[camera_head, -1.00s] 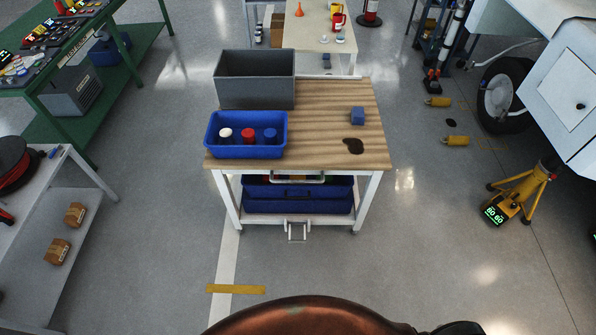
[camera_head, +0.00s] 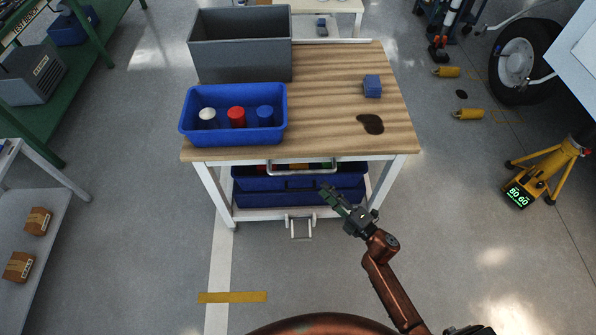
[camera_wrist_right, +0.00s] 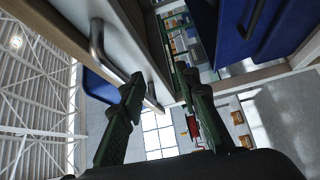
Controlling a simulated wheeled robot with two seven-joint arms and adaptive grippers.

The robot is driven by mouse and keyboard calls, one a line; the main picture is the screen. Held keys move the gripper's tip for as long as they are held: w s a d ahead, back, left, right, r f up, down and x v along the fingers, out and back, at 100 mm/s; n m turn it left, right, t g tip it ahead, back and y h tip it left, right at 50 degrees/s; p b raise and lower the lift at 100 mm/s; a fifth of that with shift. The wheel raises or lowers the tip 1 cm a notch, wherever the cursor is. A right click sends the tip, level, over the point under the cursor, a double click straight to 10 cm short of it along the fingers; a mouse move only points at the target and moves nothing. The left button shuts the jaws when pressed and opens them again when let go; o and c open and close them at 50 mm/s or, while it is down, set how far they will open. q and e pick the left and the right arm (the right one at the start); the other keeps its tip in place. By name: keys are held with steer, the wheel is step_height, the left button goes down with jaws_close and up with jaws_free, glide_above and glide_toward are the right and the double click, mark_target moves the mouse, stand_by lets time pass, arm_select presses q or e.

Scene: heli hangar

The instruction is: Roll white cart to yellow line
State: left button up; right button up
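The white cart (camera_head: 214,194) has a wooden top (camera_head: 330,105) and stands in front of me. Its pale bar handle (camera_head: 302,167) runs along the near edge of the top. The handle (camera_wrist_right: 98,42) also shows in the right wrist view, left of and beyond the fingers. My right gripper (camera_head: 334,197) is near the cart's front, right of the handle. In the right wrist view the right gripper (camera_wrist_right: 160,85) has its fingers apart with nothing between them. The yellow line (camera_head: 232,297) lies on the floor on the near side of the cart. My left gripper is out of view.
On the cart are a grey bin (camera_head: 240,58), a blue tray (camera_head: 190,130) with bottles, a blue block (camera_head: 372,87) and a dark stain. A shelf stands left; a yellow tripod (camera_head: 545,165) stands right.

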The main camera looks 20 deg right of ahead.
mark_target(303, 171)
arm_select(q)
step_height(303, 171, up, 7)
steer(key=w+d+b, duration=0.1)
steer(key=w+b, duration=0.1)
arm_select(e)
steer(key=shift+w+a+r+n+y, duration=0.6)
steer(key=shift+w+a+r+n, duration=0.25)
steer(key=shift+w+a+r, duration=0.85)
steer(key=shift+w+a+r+n+y, duration=0.6)
steer(key=shift+w+a+r+n, duration=0.25)
steer(key=shift+w+a+r, duration=0.75)
steer(key=shift+w+f, duration=0.1)
steer(key=shift+f, duration=0.05)
steer(key=shift+c, duration=0.4)
jaws_close()
